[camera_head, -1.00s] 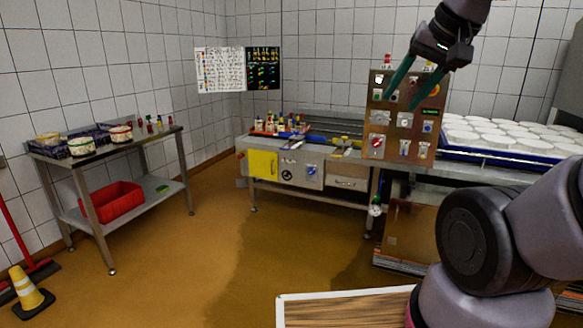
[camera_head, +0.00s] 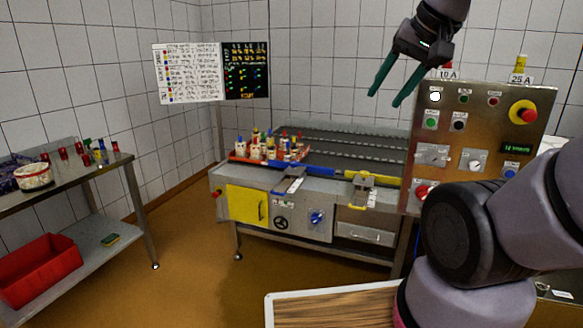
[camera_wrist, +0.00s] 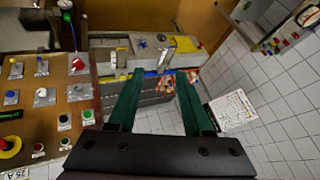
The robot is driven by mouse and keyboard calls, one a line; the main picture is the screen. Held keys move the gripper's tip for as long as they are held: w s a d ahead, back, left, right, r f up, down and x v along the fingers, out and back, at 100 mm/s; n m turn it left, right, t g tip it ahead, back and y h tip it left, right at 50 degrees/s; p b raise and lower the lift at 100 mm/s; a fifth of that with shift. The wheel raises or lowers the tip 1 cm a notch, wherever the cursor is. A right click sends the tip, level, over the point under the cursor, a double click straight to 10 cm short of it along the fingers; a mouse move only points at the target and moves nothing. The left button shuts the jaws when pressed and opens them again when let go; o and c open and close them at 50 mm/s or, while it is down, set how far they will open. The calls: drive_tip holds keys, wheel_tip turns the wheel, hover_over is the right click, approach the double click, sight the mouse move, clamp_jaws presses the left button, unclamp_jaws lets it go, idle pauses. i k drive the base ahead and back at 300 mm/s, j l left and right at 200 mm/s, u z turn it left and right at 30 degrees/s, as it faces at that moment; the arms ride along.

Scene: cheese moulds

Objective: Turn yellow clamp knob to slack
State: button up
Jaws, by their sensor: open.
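A yellow clamp (camera_head: 360,182) with a yellow bar sits on the front edge of the steel bench, right of a blue clamp (camera_head: 290,180). Its knob is too small to make out, so I cannot tell its setting. The yellow bar also shows in the wrist view (camera_wrist: 112,78), beside the left finger. My gripper (camera_head: 385,99) is open and empty, high above the back of the bench and apart from the clamp. In the wrist view its two green fingers (camera_wrist: 160,74) are spread, with nothing between them.
A control panel (camera_head: 478,105) with buttons and switches stands right of the clamp. A red tray (camera_head: 240,158) of small bottles is on the bench at left. A side table (camera_head: 110,165) stands further left. Brown floor in front of the bench is open.

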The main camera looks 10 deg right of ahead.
sight(363, 174)
drive_tip(key=i+z, duration=0.1)
drive_tip(key=i, duration=0.5)
drive_tip(key=i+j+z, duration=0.15)
drive_tip(key=i, duration=0.4)
drive_tip(key=i+j+z, duration=0.1)
drive_tip(key=i, duration=0.5)
